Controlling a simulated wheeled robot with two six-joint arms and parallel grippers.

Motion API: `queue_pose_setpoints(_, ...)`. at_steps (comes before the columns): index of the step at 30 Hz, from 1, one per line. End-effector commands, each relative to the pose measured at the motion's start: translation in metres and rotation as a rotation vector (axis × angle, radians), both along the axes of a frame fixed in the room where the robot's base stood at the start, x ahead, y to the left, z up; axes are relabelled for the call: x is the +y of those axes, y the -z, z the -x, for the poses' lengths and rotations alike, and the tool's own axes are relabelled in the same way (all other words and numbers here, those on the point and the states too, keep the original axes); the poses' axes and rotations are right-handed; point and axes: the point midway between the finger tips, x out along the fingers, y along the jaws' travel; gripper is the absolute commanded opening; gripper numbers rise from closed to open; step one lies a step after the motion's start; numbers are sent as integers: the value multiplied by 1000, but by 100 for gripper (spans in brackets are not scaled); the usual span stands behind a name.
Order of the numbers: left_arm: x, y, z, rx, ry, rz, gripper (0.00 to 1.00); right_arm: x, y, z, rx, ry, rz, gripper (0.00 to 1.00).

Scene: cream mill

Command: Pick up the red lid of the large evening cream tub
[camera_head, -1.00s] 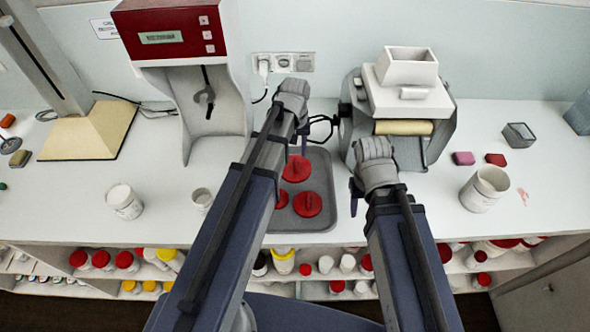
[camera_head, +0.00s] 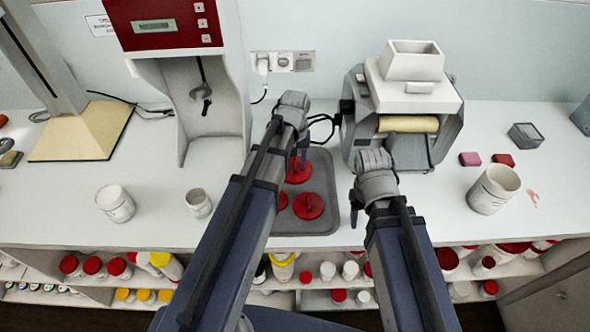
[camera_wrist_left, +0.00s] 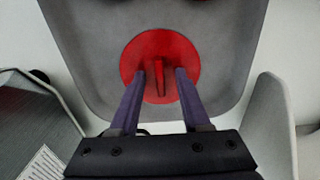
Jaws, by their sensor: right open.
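Three round red lids lie on a grey tray (camera_head: 328,172). The rear lid (camera_head: 299,173) is partly covered by my left gripper (camera_head: 301,156); a front lid (camera_head: 308,207) is clear, and another lid (camera_head: 282,201) is partly behind my left arm. In the left wrist view, my open left gripper (camera_wrist_left: 161,76) has one finger on each side of the upright red grip of a lid (camera_wrist_left: 185,52), with gaps showing. Which lid belongs to the large evening cream tub, I cannot tell. My right gripper (camera_head: 356,196) is open and empty, right of the tray.
Open white tubs stand on the counter: a large one (camera_head: 493,189) at right, a medium one (camera_head: 116,203) and a small one (camera_head: 199,203) at left. A roller mill (camera_head: 405,125) and red-topped mixer (camera_head: 160,25) stand behind. Shelves with several jars lie below the counter.

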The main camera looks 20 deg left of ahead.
Motion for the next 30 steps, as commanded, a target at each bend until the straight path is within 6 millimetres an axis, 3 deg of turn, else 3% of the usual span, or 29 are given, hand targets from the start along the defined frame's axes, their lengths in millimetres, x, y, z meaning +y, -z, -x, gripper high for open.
queue_pose_setpoints(2,0,0,0,0,0,0,37,0,0,0,0,0,0,50)
queue_pose_setpoints(12,0,0,0,0,0,0,0,0,0,0,0,0,0,50)
queue_pose_setpoints(30,0,-1,0,0,0,0,0,0,-1,0,0,0,0,50)
